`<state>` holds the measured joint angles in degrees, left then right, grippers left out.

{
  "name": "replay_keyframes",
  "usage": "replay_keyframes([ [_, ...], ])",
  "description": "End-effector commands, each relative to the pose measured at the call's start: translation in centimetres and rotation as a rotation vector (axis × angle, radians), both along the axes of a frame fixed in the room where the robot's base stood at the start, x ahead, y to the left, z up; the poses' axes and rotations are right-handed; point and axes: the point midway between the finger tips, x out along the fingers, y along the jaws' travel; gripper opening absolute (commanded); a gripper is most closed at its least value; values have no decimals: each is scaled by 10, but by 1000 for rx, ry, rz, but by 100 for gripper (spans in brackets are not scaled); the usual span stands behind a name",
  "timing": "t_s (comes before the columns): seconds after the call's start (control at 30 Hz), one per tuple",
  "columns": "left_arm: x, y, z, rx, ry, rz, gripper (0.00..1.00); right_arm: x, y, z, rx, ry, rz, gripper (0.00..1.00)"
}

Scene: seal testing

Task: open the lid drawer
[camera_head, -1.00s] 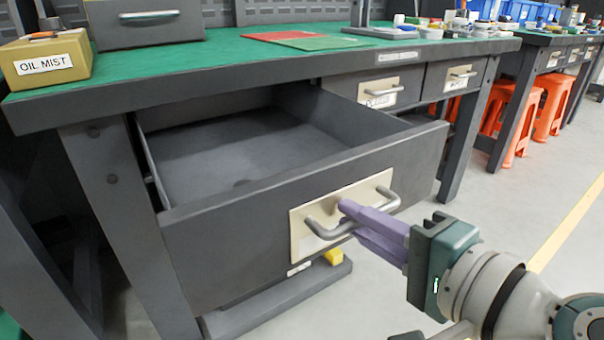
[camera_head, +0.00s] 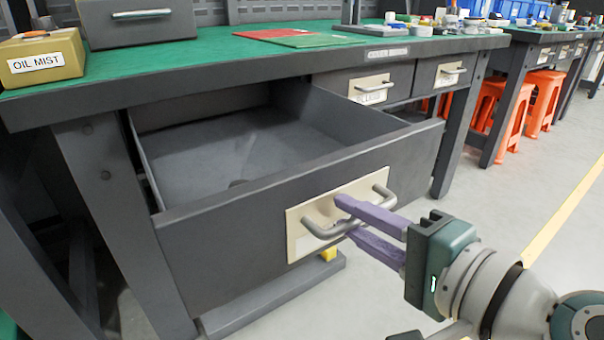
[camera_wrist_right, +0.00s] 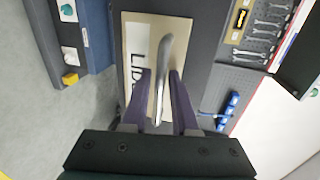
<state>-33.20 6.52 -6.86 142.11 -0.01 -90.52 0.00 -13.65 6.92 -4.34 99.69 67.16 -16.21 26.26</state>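The lid drawer (camera_head: 215,258) is a dark grey drawer under the green-topped bench, pulled well out. Its visible inside looks empty. Its front has a cream plate (camera_wrist_right: 133,47) with a partly hidden label starting "LI" and a metal bar handle (camera_head: 318,231). My right gripper (camera_head: 350,219) is at the handle with its purple fingers apart. In the right wrist view the bar handle (camera_wrist_right: 161,85) runs between the two fingers, with gaps beside it, so it is not clamped. My left gripper is not in view.
Two shut drawers (camera_head: 375,88) sit right of the open one. An oil mist box (camera_head: 42,60) and a grey drawer cabinet (camera_head: 140,25) stand on the bench (camera_head: 230,58). Orange stools (camera_head: 541,102) are at the right. The floor right of my arm is clear.

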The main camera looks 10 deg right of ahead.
Motion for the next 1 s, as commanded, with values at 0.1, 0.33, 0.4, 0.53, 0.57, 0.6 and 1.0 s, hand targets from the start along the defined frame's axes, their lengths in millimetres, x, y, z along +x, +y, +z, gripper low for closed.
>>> replay_keyframes([
  [0.1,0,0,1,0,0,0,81,-5,-2,1,-1,1,-1,27],
  [0.33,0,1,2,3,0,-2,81,-41,-15,7,-4,3,2,27],
  [0.4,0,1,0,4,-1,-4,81,-54,-19,10,-4,4,3,27],
  [0.53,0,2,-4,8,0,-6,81,-73,-26,14,-3,3,3,27],
  [0.57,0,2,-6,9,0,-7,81,-76,-28,15,-2,1,1,27],
  [0.6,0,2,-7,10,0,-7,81,-81,-29,15,-4,2,2,27],
  [1.0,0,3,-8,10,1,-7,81,-91,-33,21,0,0,0,27],
])
